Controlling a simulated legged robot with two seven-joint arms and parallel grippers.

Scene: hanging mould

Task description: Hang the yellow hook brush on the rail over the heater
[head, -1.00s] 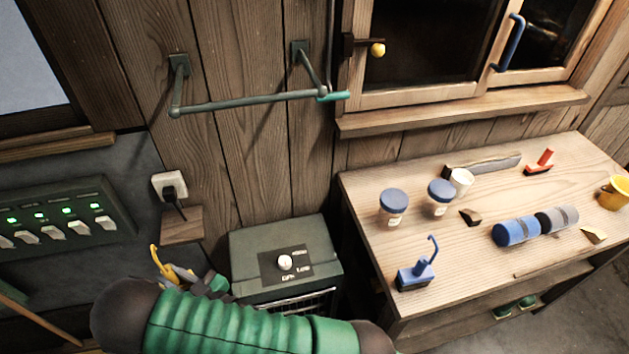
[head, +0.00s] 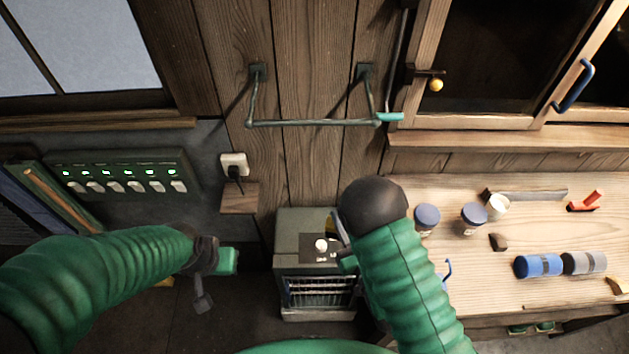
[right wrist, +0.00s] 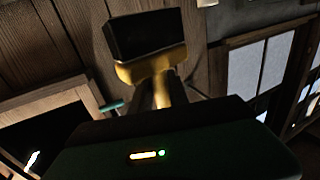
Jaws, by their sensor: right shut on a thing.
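The yellow hook brush (right wrist: 152,66) shows in the right wrist view, its dark bristle block (right wrist: 145,38) at the top of the picture. My right gripper (right wrist: 155,92) is shut on it. In the head view my right forearm hides most of that gripper and brush, in front of the heater (head: 291,222). The grey rail (head: 312,123) is on the plank wall above the heater, on two brackets, with a teal right end (head: 390,117). Nothing hangs on it. My left gripper (head: 203,298) is low at left, away from the rail; its jaw opening is unclear.
The workbench (head: 480,280) at right carries blue-lidded jars (head: 474,217), a blue and grey roll (head: 538,265), a red brush (head: 586,203) and a blue brush (head: 447,270) partly behind my arm. A socket with a plug (head: 234,166) and switch panel (head: 120,175) are left of the rail.

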